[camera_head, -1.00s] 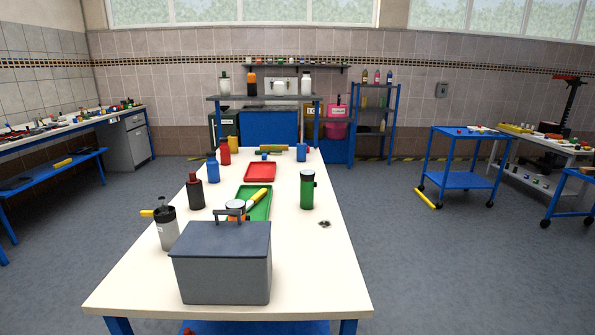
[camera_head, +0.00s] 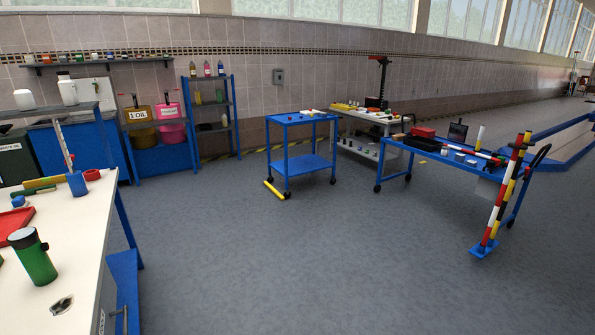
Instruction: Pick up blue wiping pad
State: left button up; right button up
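I cannot make out a blue wiping pad for certain in the head view. A small blue item (camera_head: 18,201) lies on the white table (camera_head: 85,255) at the left, too small to identify. A blue holder (camera_head: 77,183) with a tall thin rod stands behind it. Several small items lie on the blue cart at the right, also too small to tell apart. Neither of my grippers is in view.
A green canister (camera_head: 34,258) and a red tray (camera_head: 12,222) are on the white table. A two-shelf blue cart (camera_head: 300,164) stands mid-room, a longer blue cart (camera_head: 440,151) at right. A striped post (camera_head: 497,205) stands before it. The floor (camera_head: 300,265) between is clear.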

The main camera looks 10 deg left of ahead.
aim_at(20, 202)
jog(key=i+u, duration=0.35)
jog(key=i+l+u, duration=0.1)
jog(key=i+u, duration=0.25)
jog(key=i+l+u, duration=0.2)
jog(key=i+u, duration=0.15)
jog(key=i+l+u, duration=0.1)
jog(key=i+u, duration=0.3)
jog(key=i, duration=3.95)
jog(key=i+u, duration=0.2)
jog(key=i, duration=0.5)
jog(key=i+l+u, duration=0.15)
jog(key=i, duration=0.55)
jog(key=i+j+u, duration=0.1)
jog(key=i+u, duration=0.15)
jog(key=u, duration=0.15)
jog(key=i+u, duration=0.2)
jog(key=u, duration=0.15)
jog(key=i+l+u, duration=0.1)
jog(key=i+u, duration=0.15)
jog(key=u, duration=0.15)
jog(key=i+l+u, duration=0.1)
jog(key=i+u, duration=0.15)
jog(key=u, duration=0.15)
